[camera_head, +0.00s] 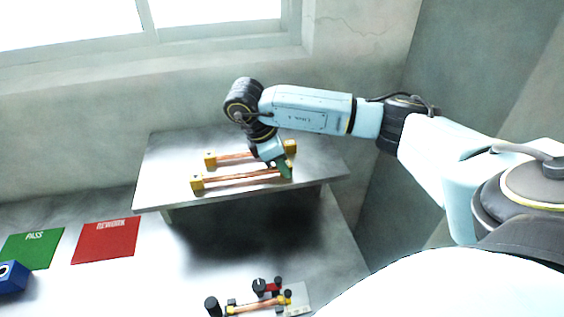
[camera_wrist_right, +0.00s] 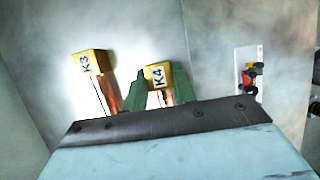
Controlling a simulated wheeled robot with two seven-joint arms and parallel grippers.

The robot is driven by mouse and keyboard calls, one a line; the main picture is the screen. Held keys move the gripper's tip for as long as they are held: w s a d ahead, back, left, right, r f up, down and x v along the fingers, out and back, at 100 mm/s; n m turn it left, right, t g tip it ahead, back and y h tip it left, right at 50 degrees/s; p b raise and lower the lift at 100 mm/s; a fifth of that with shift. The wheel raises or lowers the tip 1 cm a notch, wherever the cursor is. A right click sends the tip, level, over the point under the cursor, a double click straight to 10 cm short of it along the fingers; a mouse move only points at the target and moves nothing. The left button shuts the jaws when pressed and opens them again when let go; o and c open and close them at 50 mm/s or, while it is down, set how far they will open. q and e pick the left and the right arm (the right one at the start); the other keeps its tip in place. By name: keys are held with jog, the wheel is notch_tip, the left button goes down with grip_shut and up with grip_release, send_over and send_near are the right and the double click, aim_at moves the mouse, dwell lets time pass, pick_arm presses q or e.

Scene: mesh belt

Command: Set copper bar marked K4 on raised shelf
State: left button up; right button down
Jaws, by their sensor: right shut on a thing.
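The raised shelf (camera_head: 160,165) is a grey metal platform against the back wall. The copper bar marked K4 (camera_head: 235,180) has yellow end blocks and lies along the shelf's front part, at or very near its surface; I cannot tell whether it touches. My right gripper (camera_head: 284,169) is shut on its right end. In the right wrist view the K4 label (camera_wrist_right: 157,76) shows between the green fingers (camera_wrist_right: 158,92). A second copper bar, marked K3 (camera_wrist_right: 90,64), lies on the shelf behind K4 in the head view (camera_head: 235,156). My left gripper is not in view.
A green PASS mat (camera_head: 34,247) and a red mat (camera_head: 105,241) lie at the left, with a blue box (camera_head: 12,278) near them. A fixture with black knobs and a copper piece (camera_head: 257,304) stands at the front. The shelf's left part is clear.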

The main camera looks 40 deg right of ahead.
jog(key=c, duration=1.1)
grip_release()
jog(key=shift+f, duration=0.1)
jog(key=shift+p+v, duration=1.25)
jog(key=shift+v, duration=4.95)
